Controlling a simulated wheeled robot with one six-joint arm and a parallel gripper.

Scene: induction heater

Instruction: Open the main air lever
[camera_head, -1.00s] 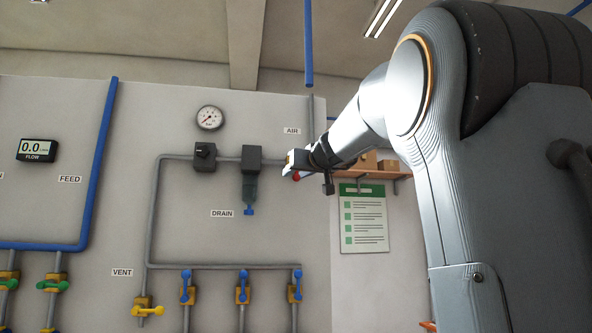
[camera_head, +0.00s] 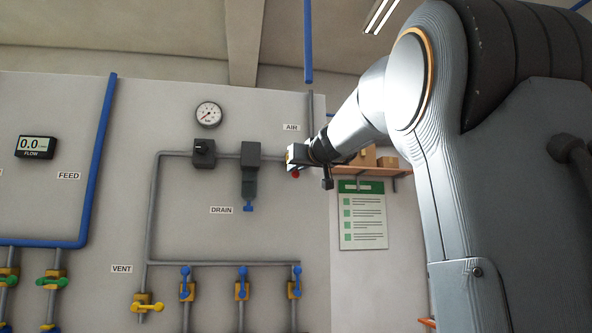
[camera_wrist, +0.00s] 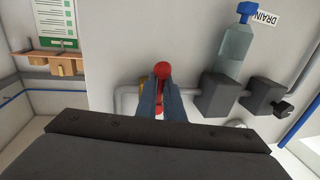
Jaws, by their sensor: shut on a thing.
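The main air lever is a red handle with a rounded end (camera_wrist: 161,69), on a grey pipe beside a yellow fitting (camera_wrist: 142,88) in the wrist view. My gripper (camera_wrist: 160,88) is shut on this red lever, with the blue-grey fingers on either side of it. In the head view my gripper (camera_head: 291,156) is at the pipe under the AIR label (camera_head: 291,127). Only a small red end of the lever (camera_head: 295,175) shows just below it. My gripper hides most of the valve there.
Left of my gripper are a dark filter block with a bowl (camera_head: 249,186), a regulator (camera_head: 204,153) and a round gauge (camera_head: 208,114). Several blue-handled valves (camera_head: 241,288) sit lower on the wall. A shelf with boxes (camera_head: 362,171) is to the right.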

